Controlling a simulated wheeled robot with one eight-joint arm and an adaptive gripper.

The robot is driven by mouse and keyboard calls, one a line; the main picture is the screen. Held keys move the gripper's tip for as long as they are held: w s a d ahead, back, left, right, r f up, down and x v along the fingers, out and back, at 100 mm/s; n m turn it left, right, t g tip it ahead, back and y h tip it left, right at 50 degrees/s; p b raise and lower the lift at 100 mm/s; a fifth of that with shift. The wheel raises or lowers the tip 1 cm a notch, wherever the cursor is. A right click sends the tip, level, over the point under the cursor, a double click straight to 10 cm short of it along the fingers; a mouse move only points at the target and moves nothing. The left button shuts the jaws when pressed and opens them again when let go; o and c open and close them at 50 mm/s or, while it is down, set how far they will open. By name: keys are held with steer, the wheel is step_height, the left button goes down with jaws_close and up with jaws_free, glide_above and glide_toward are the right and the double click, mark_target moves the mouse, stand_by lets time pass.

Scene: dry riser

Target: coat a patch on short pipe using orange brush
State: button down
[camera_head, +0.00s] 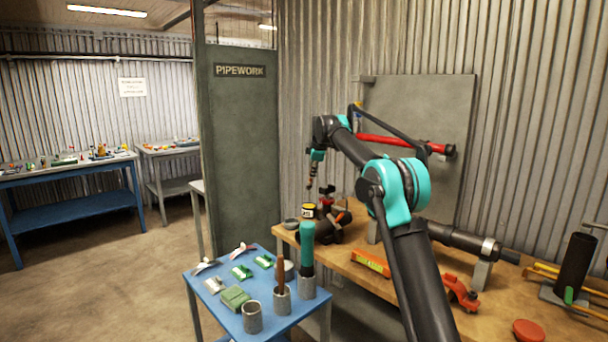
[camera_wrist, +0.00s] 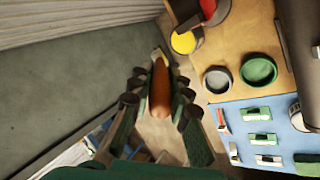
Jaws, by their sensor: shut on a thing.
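My gripper (camera_head: 314,166) hangs over the far left end of the workbench in the head view. In the wrist view my gripper (camera_wrist: 160,95) is shut on an orange-brown brush handle (camera_wrist: 160,88). A dark pipe (camera_head: 465,240) lies on supports along the bench, partly behind my arm. A shorter dark pipe (camera_head: 575,262) stands at the right.
A blue table (camera_head: 228,319) holds cups, green pads and clips. A brown-handled tool (camera_head: 281,274) and a teal-handled tool (camera_head: 307,249) stand in cups. An orange level (camera_head: 371,263) and a red clamp (camera_head: 462,292) lie on the workbench (camera_head: 420,277). A red pipe (camera_head: 385,142) hangs on the wall panel.

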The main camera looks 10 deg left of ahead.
step_height(320, 180, down, 6)
stand_by(0.6)
steer(key=shift+w+f, duration=0.1)
steer(key=shift+f, duration=0.55)
stand_by(1.2)
stand_by(0.5)
steer(key=shift+r, duration=3.55)
